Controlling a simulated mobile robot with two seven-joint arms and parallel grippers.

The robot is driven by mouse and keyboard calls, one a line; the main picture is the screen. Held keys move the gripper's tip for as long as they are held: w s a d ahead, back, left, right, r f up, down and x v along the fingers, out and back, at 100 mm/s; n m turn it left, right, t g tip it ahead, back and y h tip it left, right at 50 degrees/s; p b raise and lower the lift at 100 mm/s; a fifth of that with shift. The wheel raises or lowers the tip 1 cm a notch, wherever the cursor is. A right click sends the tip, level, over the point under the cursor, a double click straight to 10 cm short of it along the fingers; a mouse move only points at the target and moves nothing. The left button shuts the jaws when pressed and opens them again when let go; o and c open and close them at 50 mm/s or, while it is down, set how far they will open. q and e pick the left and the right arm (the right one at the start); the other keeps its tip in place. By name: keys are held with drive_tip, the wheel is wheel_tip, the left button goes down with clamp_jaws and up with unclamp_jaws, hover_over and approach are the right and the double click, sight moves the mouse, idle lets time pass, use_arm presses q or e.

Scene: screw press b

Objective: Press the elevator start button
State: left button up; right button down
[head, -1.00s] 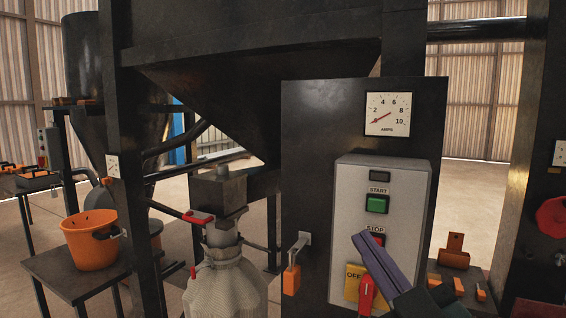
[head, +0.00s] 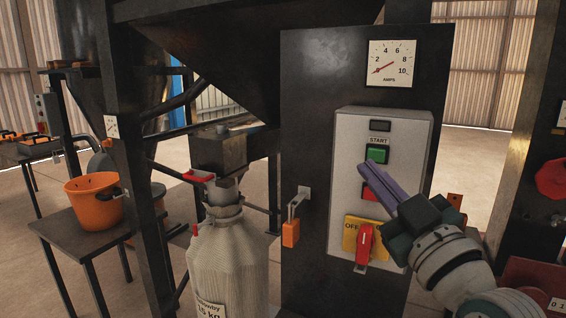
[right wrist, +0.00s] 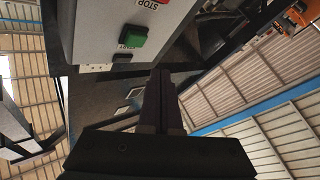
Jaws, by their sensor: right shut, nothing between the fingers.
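A grey control box (head: 345,180) on a dark panel carries a green button (head: 377,154) under a START label. It also shows in the right wrist view (right wrist: 133,36). A red STOP button (head: 370,194) sits below it, partly hidden by my right gripper. My right gripper (head: 364,168) is shut and empty, its purple-grey fingers pointing up and left. In the head view its tips appear just below the green button. In the right wrist view the fingertips (right wrist: 160,74) lie apart from the green button. My left gripper is not in view.
A yellow OFF plate with a red rotary handle (head: 365,242) is low on the box. An amps gauge (head: 391,64) is above. An orange padlock (head: 290,233) hangs left of the box. A filled sack (head: 228,262) and an orange bucket (head: 93,202) stand further left.

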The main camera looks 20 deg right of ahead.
sight(376, 156)
drive_tip(key=shift+w+d+b, duration=0.6)
drive_tip(key=shift+w+d, duration=0.45)
drive_tip(key=shift+d, duration=0.25)
idle(0.9)
drive_tip(key=shift+w, duration=0.1)
drive_tip(key=shift+w+d, duration=0.2)
drive_tip(key=shift+d, duration=0.1)
idle(0.4)
